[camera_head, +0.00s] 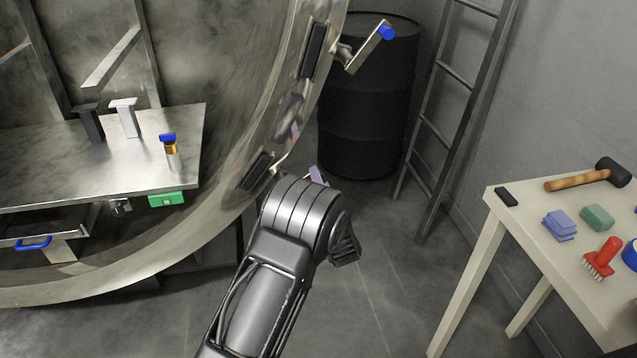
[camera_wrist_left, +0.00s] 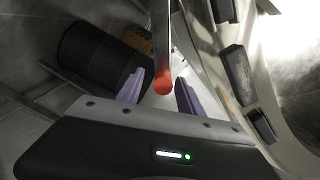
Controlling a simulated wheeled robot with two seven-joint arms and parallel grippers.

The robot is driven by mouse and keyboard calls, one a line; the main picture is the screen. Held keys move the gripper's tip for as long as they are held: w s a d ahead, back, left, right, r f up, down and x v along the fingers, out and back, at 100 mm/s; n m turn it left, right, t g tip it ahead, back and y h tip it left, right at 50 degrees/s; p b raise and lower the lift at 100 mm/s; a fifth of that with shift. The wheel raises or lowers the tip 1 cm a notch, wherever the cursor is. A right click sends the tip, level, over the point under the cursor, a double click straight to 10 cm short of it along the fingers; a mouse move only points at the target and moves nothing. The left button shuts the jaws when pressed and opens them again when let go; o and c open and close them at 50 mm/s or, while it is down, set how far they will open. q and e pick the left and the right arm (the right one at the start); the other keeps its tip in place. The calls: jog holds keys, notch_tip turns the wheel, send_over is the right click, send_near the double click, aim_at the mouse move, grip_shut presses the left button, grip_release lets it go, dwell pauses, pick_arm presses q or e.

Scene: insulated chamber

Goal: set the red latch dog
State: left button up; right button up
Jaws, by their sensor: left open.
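The red latch dog (camera_wrist_left: 163,84) shows in the left wrist view as a pale lever with a rounded red-orange tip. The tip appears between the two purple fingers of my left gripper (camera_wrist_left: 160,92). The fingers are spread, with a visible gap on each side of the tip; I cannot tell how deep the tip sits between them. In the head view my left gripper (camera_head: 316,174) is beside the chamber's round rim (camera_head: 235,175), mostly hidden by my own wrist. The red tip is hidden there. My right gripper is in neither view.
A blue-tipped latch dog (camera_head: 367,46) juts from the upper rim. A black drum (camera_head: 366,110) and a ladder (camera_head: 438,125) stand behind. A table (camera_head: 530,230) at right holds a mallet (camera_head: 590,176) and a red brush (camera_head: 603,256). Inside the chamber, a metal shelf (camera_head: 90,175) holds small items.

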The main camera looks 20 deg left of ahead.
pick_arm(q)
jog(key=v, duration=0.8)
jog(key=shift+f, duration=0.1)
dwell(0.3)
jog(key=s+d+f+n+g+h+p, duration=0.1)
jog(key=s+d+f+n+g+h, duration=0.15)
jog(key=s+d+f+h, duration=0.4)
jog(key=s+d+f+n+g+h+p, duration=0.1)
jog(key=s+d+f+n+g+h, duration=0.15)
jog(key=d+f, duration=0.7)
jog(key=s+d+f+n+g+h+p, duration=0.1)
jog(key=s+d+g+h+p, duration=0.1)
jog(key=s, duration=0.7)
jog(key=s+d+f+n+g+h+p, duration=0.1)
jog(key=s+d+g+h+p, duration=0.1)
jog(key=s, duration=0.7)
jog(key=s+d+f+n+g+h+p, duration=0.1)
jog(key=s+g, duration=0.3)
jog(key=s, duration=0.6)
jog(key=shift+d+f+n+h+p, duration=0.4)
jog(key=shift+d+f+h+p, duration=0.2)
jog(key=shift+d, duration=0.3)
